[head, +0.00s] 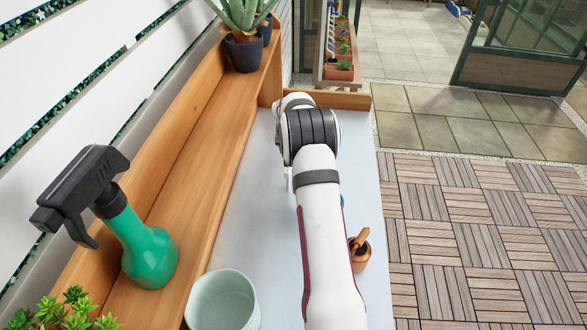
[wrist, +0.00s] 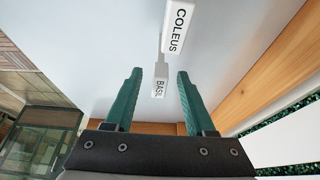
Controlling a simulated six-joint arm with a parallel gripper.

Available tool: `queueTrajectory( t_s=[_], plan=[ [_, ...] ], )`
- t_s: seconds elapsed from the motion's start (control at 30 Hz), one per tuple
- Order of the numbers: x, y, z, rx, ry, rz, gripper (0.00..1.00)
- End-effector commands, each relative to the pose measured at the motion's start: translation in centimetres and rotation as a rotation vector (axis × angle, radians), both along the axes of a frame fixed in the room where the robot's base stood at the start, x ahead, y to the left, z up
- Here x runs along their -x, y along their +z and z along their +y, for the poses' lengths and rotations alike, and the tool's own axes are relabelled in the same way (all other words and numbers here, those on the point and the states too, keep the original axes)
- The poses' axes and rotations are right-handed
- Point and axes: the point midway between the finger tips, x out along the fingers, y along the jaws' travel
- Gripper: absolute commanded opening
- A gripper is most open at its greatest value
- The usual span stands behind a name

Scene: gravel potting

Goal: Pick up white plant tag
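Two white plant tags show in the wrist view. One tag (wrist: 178,28) reads COLEUS and is near the top, beyond my fingertips. The other tag (wrist: 159,88) reads BASIL and shows in the gap between the fingers. My gripper (wrist: 159,74) has two green fingers spread apart; neither finger visibly touches a tag. I cannot tell how far the BASIL tag is from the fingers in depth. In the head view my arm hides the gripper and most of the tags' area.
The pale worktop (head: 245,215) has a wooden shelf (head: 190,160) on its left. On the shelf stand a green spray bottle (head: 148,250) and a dark potted plant (head: 243,52). A pale green pot (head: 222,302) is at the front. A terracotta pot (head: 360,255) stands right of my arm.

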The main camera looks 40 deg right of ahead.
Motion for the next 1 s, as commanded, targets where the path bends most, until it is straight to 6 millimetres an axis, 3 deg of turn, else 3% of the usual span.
queueTrajectory(
  t_s=[0.03, 0.3, 1.0],
  plan=[
    [0.01, 0.02, 0.01, 0.0, 0.0, 0.0, 0.48],
    [0.01, 0.05, 0.01, 0.0, 0.0, 0.0, 0.0],
    [0.02, 0.06, 0.02, 0.0, 0.0, 0.0, 0.0]
  ],
)
